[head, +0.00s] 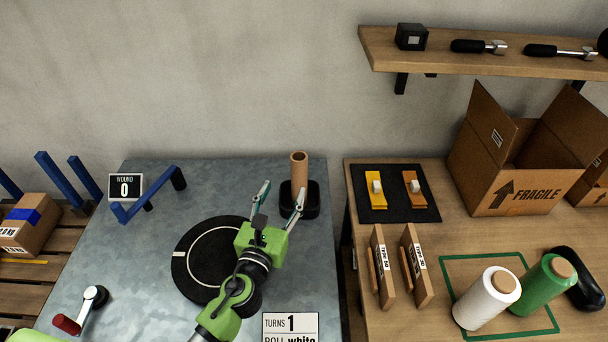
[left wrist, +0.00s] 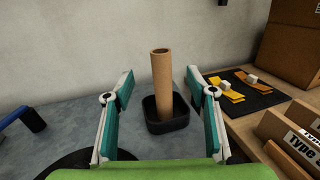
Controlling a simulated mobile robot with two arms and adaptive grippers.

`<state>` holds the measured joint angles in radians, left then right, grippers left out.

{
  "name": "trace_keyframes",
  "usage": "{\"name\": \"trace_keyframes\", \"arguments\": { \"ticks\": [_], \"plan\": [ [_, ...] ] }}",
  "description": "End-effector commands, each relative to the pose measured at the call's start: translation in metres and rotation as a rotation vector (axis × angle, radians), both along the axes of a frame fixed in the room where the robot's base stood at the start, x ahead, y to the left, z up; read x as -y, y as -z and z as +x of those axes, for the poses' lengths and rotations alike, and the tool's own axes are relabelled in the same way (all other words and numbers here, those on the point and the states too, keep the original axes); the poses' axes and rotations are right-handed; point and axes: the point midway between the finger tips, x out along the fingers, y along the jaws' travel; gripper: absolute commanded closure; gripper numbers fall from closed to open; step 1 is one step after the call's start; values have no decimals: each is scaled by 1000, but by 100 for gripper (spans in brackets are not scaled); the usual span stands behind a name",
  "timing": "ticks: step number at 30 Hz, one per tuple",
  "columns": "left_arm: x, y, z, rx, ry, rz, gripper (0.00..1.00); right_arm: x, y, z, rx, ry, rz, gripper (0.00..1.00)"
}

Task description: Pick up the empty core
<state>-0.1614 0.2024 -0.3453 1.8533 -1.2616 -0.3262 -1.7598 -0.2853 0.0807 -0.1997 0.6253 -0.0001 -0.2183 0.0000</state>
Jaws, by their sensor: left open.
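The empty core (head: 299,168) is a brown cardboard tube standing upright in a small black square holder (head: 313,199) at the back right of the grey metal table. In the left wrist view the core (left wrist: 162,85) rises from the holder (left wrist: 168,127), between and beyond my fingers. My left gripper (head: 280,195) is open, its fingers spread and empty, in front of the core. In the left wrist view the same gripper (left wrist: 160,85) shows one finger on each side. My right gripper is not in view.
A round black turntable (head: 200,264) lies under my left arm. A blue bar (head: 143,196) and a "WOUND 0" display (head: 125,187) are at the table's left. On the wooden table to the right are a white roll (head: 487,298), a green roll (head: 543,286) and a cardboard box (head: 520,165).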

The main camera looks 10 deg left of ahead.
Motion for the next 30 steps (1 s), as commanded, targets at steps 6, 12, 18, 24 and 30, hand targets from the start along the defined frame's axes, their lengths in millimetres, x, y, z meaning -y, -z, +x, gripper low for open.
{"name": "trace_keyframes", "arguments": {
  "ticks": [6,12,18,24,30],
  "plan": [
    [0,36,0,-1,-1,-2,48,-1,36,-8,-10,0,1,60],
    [0,61,0,-1,-1,-2,48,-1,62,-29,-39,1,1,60],
    [0,73,2,1,-2,-3,48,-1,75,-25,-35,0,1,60],
    [2,70,33,2,-3,-3,48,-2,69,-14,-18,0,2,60],
    [4,72,70,1,-3,-4,48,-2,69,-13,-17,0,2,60]
  ]
}}
